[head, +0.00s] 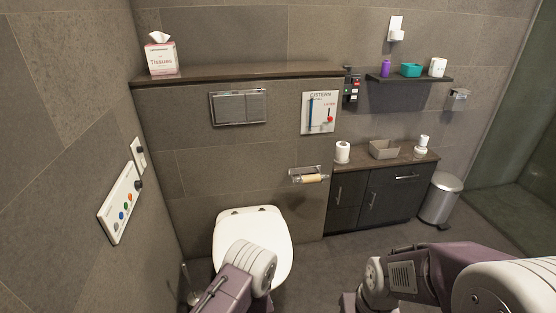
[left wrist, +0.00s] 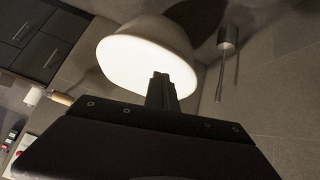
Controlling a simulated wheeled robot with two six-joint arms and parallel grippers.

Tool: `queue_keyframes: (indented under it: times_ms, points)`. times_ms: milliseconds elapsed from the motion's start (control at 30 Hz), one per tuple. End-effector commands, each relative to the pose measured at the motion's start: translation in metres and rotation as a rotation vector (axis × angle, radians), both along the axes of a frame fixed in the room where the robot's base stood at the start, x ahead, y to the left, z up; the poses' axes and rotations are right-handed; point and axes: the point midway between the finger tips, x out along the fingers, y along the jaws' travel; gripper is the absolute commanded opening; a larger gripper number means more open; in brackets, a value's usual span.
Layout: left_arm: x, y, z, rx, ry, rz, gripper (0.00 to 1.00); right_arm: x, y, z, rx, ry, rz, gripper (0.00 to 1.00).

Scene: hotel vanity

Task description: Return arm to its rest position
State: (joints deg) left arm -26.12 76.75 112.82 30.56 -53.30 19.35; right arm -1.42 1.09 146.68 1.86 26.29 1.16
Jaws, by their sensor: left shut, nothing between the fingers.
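My left gripper (left wrist: 161,88) shows in the left wrist view with its dark fingers together and nothing between them. It points toward the white toilet (left wrist: 148,55), and its fingertips overlap the toilet's lower edge in that view; I cannot tell the gap. In the head view the toilet (head: 252,235) stands against the wall with its lid down, and my left arm (head: 246,275) reaches up in front of it. The left gripper is hidden there. My right arm (head: 425,275) is bent at the lower right, and its gripper is out of view.
A toilet paper holder (head: 308,177) and a dark vanity (head: 375,203) stand to the toilet's right. A bin (head: 440,200) is farther right. A button panel (head: 121,203) is on the left wall. A brush holder (left wrist: 228,38) is beside the toilet.

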Motion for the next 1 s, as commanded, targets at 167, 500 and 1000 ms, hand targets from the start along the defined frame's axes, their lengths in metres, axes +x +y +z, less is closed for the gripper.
queue_keyframes:
  times_ms: [167, 500, 1000]
  points:
    - [0.075, 0.024, 0.13, -0.101, -0.189, 0.094, 0.0, 0.0, 0.0, 0.0, 0.0, 0.0, 0.0, 0.0]
    - [0.036, 0.079, 0.288, -0.139, -0.09, 0.028, 0.0, 0.0, 0.0, 0.0, 0.0, 0.0, 0.0, 0.0]
    - [-0.195, 0.087, 0.267, 0.021, 0.696, -0.341, 0.0, 0.0, 0.0, 0.026, 0.0, 0.002, 0.0, 0.0]
